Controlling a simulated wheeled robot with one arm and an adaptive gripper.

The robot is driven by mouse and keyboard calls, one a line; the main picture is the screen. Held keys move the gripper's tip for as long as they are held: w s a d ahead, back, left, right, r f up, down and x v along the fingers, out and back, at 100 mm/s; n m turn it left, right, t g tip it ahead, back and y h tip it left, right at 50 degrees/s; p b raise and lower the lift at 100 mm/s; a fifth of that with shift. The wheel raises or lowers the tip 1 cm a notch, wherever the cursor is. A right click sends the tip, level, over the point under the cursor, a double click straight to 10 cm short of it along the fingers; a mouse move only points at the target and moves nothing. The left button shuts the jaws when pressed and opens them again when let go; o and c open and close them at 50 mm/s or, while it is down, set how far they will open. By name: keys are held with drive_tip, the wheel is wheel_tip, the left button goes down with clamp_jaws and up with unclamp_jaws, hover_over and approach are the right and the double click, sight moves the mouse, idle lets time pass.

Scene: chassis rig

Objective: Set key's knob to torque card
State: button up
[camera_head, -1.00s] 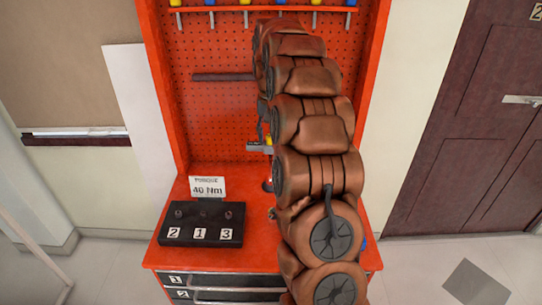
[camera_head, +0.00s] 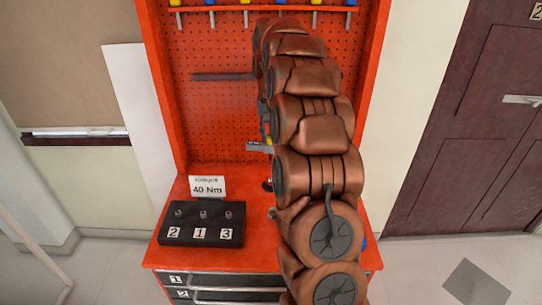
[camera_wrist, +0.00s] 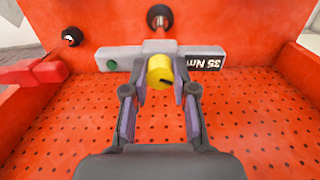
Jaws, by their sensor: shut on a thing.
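In the wrist view, my gripper (camera_wrist: 160,104) is shut on a yellow knob (camera_wrist: 159,71), with one finger on each side of it. The knob has a dark mark on its face. It sits on a grey key body (camera_wrist: 129,53) with a green dot at its left and a black display (camera_wrist: 203,62) at its right. The display appears upside down and reads 35 Nm. In the head view, the torque card (camera_head: 207,187) stands on the bench and reads 40 Nm. My arm hides most of the key and the gripper there.
A black block (camera_head: 200,235) with several studs, labelled 2, 1 and 3, sits on the orange bench at the left. Numbered drawers (camera_head: 225,282) are below. An orange pegboard (camera_head: 215,125) rises behind. In the wrist view, a red object (camera_wrist: 33,75) lies at the left.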

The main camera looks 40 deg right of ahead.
drive_tip(key=shift+m, duration=0.4)
drive_tip(key=shift+m+b, duration=0.8)
drive_tip(key=shift+m, duration=1.2)
drive_tip(key=shift+m+b, duration=0.6)
drive_tip(key=shift+m, duration=1.6)
drive_tip(key=o, duration=0.7)
drive_tip(key=shift+o, duration=0.2)
drive_tip(key=shift+r, duration=0.1)
drive_tip(key=shift+r+p, duration=1.35)
drive_tip(key=shift+r, duration=1.55)
